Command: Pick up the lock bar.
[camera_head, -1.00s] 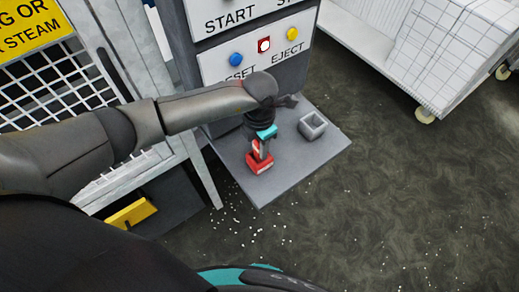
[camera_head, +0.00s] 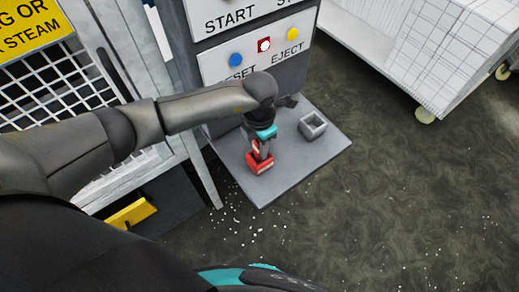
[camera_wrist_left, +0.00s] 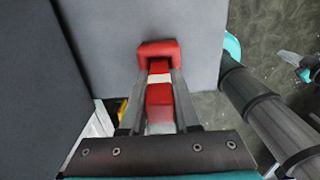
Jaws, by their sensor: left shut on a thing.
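The lock bar (camera_wrist_left: 159,88) is red with a white band. In the left wrist view it lies between the two fingers of my left gripper (camera_wrist_left: 160,85), which is shut on it. A wider red end piece (camera_wrist_left: 158,48) shows at its far end; I cannot tell whether it is part of the bar or a separate holder. In the head view my left gripper (camera_head: 262,148) points down over the grey plate (camera_head: 290,165), with the red piece (camera_head: 260,165) just below its fingers. Whether the red piece touches the plate is unclear.
A small grey open box (camera_head: 312,126) stands on the plate to the right. The button panel (camera_head: 262,60) rises behind the plate. A white cart (camera_head: 425,60) stands at the upper right. A yellow block (camera_head: 131,214) lies at the lower left. The floor at right is open.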

